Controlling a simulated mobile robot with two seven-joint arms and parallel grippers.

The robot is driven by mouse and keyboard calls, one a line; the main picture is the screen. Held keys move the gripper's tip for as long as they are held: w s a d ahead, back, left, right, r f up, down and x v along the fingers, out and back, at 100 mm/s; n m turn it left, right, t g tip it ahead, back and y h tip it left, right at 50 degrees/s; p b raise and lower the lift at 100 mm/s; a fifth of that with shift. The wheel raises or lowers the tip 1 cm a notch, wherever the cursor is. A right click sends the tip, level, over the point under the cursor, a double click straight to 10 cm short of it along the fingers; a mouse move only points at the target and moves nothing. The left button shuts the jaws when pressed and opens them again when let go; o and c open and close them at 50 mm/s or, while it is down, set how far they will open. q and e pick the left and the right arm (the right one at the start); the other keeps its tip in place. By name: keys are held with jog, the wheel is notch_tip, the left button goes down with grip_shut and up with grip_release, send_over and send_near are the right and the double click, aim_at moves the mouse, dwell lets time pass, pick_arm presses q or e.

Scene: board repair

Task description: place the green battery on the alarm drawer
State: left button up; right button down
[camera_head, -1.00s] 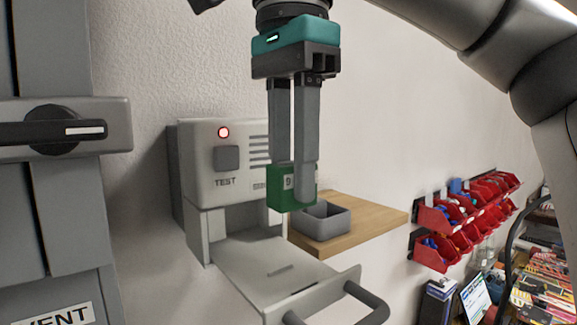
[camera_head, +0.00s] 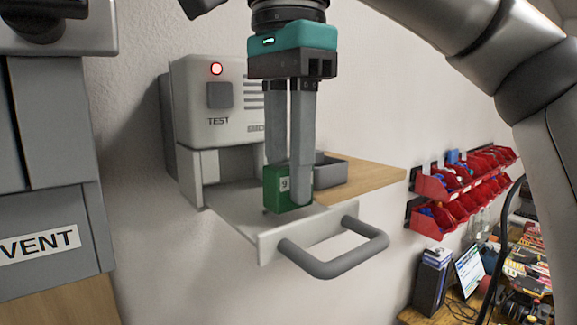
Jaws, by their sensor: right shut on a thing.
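The battery is over the front part of the drawer, upright. I cannot tell whether its bottom touches the drawer floor. My left gripper is not clearly in view; only a dark piece shows at the top edge.
A wooden shelf (camera_head: 372,176) with a grey bin (camera_head: 330,171) stands just behind and right of the drawer. A grey cabinet marked VENT (camera_head: 60,215) is at the left. Red bins (camera_head: 462,195) hang on the right wall above a cluttered bench.

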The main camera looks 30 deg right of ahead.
jog(key=shift+f+b, duration=0.4)
jog(key=shift+f, duration=0.2)
dwell(0.4)
jog(key=c, duration=0.5)
grip_release()
jog(key=shift+c, duration=0.2)
jog(key=shift+r, duration=0.1)
notch_tip(320, 180, up, 11)
jog(key=p, duration=0.5)
jog(key=shift+f, duration=0.2)
notch_tip(320, 180, up, 4)
send_over(288, 164)
jog(key=shift+s+d+r, duration=0.1)
jog(key=shift+r, duration=0.15)
